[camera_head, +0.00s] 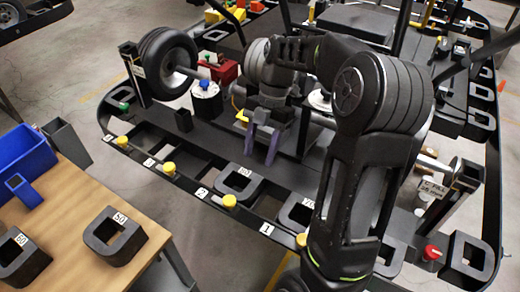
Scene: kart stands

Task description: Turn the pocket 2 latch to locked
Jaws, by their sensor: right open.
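A row of yellow latch knobs runs along the near edge of the black kart stand (190,190). The pocket 2 label (202,192) sits on this edge, and the nearest knob, which I take as the pocket 2 latch (229,201), is just to its right. I cannot tell its turn position. My right gripper (260,156), with two purple fingers, points down above the stand, farther back than this latch and apart from it. The fingers are spread with nothing between them. My left gripper is not in view.
A black D-shaped block (236,181) sits beside the pocket 2 latch. More yellow knobs stand near label 3 (149,161) and label 1 (266,229). A wooden table (85,235) with a blue bin (25,155) is at left. A wheel (165,62) stands behind.

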